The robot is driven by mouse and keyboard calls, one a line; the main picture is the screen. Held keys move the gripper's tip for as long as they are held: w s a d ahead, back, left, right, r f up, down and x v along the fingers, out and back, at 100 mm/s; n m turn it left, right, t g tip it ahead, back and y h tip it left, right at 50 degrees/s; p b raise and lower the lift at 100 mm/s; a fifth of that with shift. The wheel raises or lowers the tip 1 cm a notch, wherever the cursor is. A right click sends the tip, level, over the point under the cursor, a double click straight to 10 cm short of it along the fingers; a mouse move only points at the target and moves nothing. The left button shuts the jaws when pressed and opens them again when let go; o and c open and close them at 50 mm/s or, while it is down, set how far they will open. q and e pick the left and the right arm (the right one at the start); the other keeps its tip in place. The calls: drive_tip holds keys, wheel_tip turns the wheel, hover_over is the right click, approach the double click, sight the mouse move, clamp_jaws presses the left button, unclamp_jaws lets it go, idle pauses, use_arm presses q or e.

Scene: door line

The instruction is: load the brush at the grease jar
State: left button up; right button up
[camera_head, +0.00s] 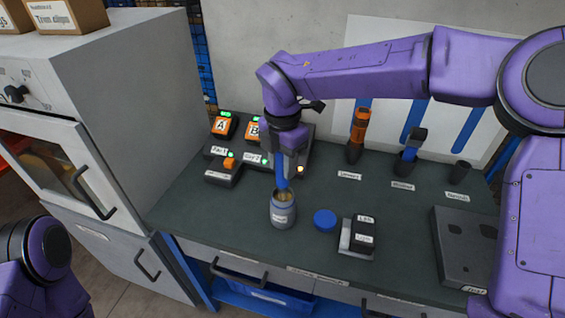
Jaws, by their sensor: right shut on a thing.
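The grease jar (284,213) is a grey, labelled jar standing open on the dark bench top. Its blue lid (325,219) lies on the bench just to its right. My right gripper (284,172) points down directly above the jar and is shut on the brush (282,183), whose blue part reaches down to the jar's mouth. The brush's lower end is hidden in the jar, so I cannot see whether it touches the grease. My left arm shows only in part at the lower left, and its gripper is out of frame.
An orange-handled tool (359,128) and a blue tool (411,146) stand in holders at the back. Small blocks (358,236) and a grey tray (462,246) lie right. A grey cabinet (130,90) stands left.

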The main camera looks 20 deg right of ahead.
wheel_tip(320, 180, up, 6)
drive_tip(key=p, duration=0.4)
drive_tip(key=shift+r, duration=0.25)
drive_tip(key=shift+f, duration=0.1)
